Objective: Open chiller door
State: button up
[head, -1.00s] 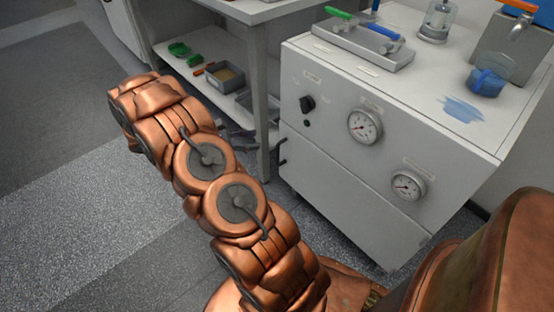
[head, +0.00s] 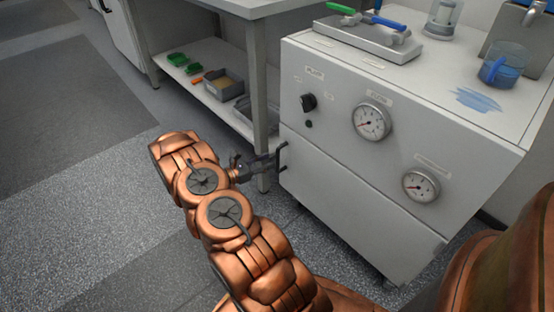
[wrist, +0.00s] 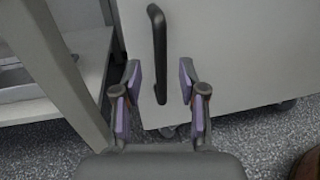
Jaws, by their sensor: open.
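The chiller (head: 340,165) is a white cabinet with gauges and a knob on its front. Its lower front door (head: 345,205) looks shut. A black vertical bar handle (head: 283,157) sits at the left edge of that door; in the wrist view the handle (wrist: 158,50) runs down from the top middle. My gripper (head: 272,162) is just left of the handle in the head view. In the wrist view my gripper (wrist: 160,82) is open, with purple-padded fingers on either side of the handle's lower end in the picture. Contact is not visible.
A grey bench (head: 255,8) with a lower shelf stands left of the chiller, its leg (wrist: 60,75) close beside my gripper. Green clips and grey bins (head: 224,84) lie on the shelf. Valves and a blue-liquid beaker (head: 503,65) stand on the chiller top. Floor in front is clear.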

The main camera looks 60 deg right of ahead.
aim_at(277, 157)
jog(key=shift+b+x, duration=0.5)
jog(key=shift+x, duration=2)
jog(key=shift+c, duration=0.2)
grip_shut()
